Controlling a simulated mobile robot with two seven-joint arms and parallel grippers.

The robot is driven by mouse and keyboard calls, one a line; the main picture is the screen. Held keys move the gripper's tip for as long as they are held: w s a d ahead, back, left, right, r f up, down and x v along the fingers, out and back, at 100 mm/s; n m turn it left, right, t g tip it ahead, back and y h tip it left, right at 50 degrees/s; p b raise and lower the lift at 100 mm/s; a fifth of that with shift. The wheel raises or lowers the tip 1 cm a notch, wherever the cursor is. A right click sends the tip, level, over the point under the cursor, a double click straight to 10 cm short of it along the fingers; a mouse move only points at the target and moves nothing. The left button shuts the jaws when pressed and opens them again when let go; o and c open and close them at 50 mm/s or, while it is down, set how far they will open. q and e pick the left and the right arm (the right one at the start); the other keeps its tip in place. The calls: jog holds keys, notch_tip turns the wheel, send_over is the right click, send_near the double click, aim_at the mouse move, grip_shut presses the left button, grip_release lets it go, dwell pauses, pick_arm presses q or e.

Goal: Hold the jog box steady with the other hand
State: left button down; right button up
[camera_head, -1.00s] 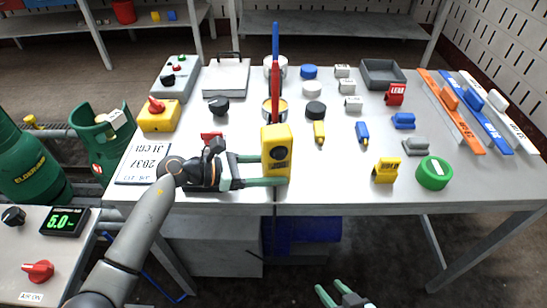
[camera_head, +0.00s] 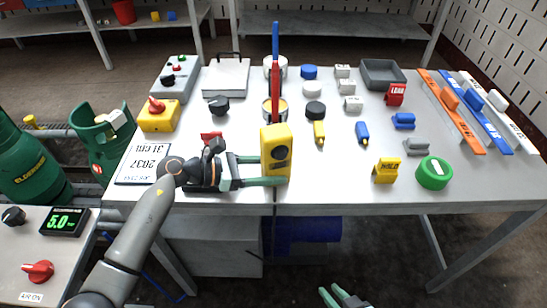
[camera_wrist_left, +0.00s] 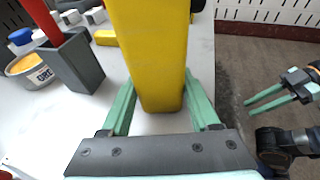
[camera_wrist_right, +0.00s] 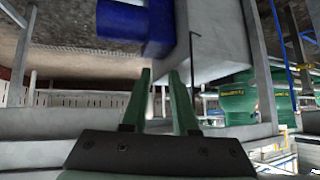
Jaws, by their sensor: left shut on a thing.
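The jog box is most likely the upright yellow box (camera_head: 268,150) with a dark face, near the front edge of the table. My left gripper (camera_head: 272,170) is shut on its lower part. In the left wrist view, the yellow box (camera_wrist_left: 150,55) stands between the two green fingers. Its bottom is close to the white tabletop; I cannot tell whether it touches. My right gripper (camera_head: 331,289) is low in front of the table, at the bottom of the head view, well apart from the box. Its fingers are spread and empty in the right wrist view (camera_wrist_right: 162,75).
A red-and-blue upright bar rises behind the box, with an open can (camera_head: 284,112) beside it. A yellow block (camera_head: 386,170) and a green round piece (camera_head: 434,173) lie to the right. A labelled card (camera_head: 143,170) lies left.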

grip_shut()
jog(key=shift+w+r, duration=0.1)
jog(key=shift+w, duration=0.05)
jog(key=shift+w, duration=0.1)
jog(key=shift+s, duration=0.25)
dwell(0.8)
